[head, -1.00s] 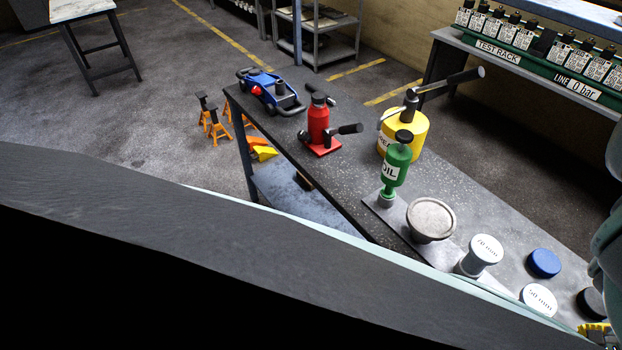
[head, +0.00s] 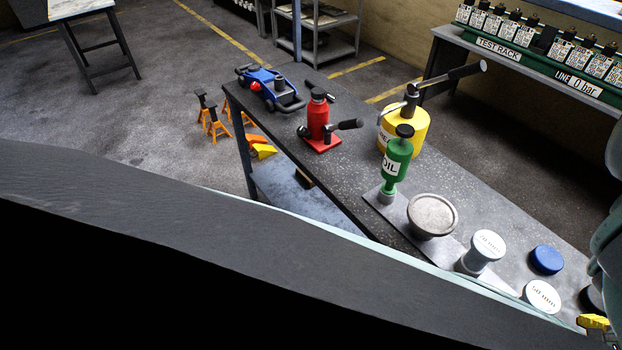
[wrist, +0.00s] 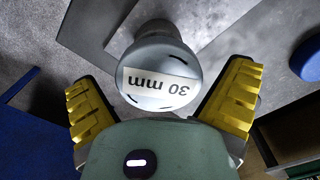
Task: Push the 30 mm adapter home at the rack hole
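The 30 mm adapter (wrist: 160,75) is a grey round piece with a wide cap and a white label, upside down in the wrist view. Its cap is between the two yellow-padded fingers of my gripper (wrist: 162,98), with a visible gap on each side. My gripper is open. In the head view only a yellow piece of it shows at the lower right edge. Two white-topped labelled pieces stand on the bench there, a nearer one (head: 541,296) and a farther one (head: 486,245). Their small print is hard to read. I cannot make out the rack hole.
A blue round cap (head: 546,260) and a dark one (head: 592,299) are close by on the bench. A test rack (head: 540,60) is behind.

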